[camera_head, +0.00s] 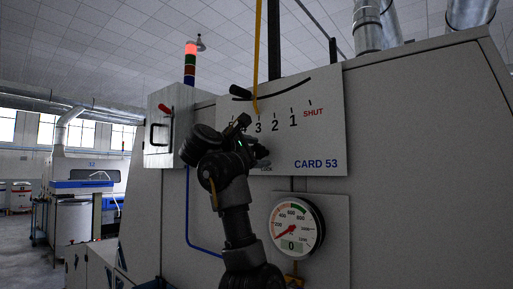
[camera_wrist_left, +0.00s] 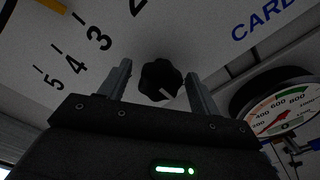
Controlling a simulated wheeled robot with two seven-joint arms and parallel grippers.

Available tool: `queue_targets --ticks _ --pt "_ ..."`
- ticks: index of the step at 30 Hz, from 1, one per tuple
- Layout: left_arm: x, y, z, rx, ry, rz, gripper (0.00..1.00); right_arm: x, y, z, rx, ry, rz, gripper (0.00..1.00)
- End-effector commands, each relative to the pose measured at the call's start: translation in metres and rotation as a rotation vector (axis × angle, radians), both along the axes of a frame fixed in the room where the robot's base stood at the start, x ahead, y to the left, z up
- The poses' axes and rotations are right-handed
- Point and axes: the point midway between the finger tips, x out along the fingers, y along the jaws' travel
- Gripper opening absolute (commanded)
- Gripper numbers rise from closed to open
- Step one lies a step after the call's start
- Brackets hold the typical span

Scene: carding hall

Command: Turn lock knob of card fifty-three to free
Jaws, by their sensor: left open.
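The lock knob (camera_wrist_left: 160,80) is black and lobed, with a white pointer mark toward its lower right in the left wrist view. It sits on the white panel (camera_head: 325,130) marked CARD 53. My left gripper (camera_head: 251,138) is in front of this panel, above the partly hidden LOCK lettering (camera_head: 266,169). In the left wrist view, the open fingers of my left gripper (camera_wrist_left: 160,88) stand on either side of the knob, with gaps showing. In the head view I cannot tell the knob from the dark gripper parts. My right gripper is not in view.
A numbered scale ending in SHUT (camera_head: 313,113) and a yellow pointer (camera_head: 257,60) are above the gripper. A round gauge (camera_head: 297,226) is below right. A box with a red-tipped handle (camera_head: 162,108) and a lit signal tower (camera_head: 190,62) stand left.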

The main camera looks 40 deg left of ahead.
Motion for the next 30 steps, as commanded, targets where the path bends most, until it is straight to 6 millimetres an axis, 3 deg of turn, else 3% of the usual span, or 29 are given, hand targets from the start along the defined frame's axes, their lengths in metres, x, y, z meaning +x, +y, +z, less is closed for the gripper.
queue_targets --ticks 6,16,30 --pt "0.0 0.0 -0.001 0.0 0.001 -0.001 0.63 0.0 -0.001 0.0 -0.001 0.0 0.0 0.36" --pt "0.0 0.0 -0.001 0.0 0.001 -0.001 0.2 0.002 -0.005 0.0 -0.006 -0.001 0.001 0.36" --pt "0.0 -0.001 -0.005 0.126 0.004 -0.002 0.19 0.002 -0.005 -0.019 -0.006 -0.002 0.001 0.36"
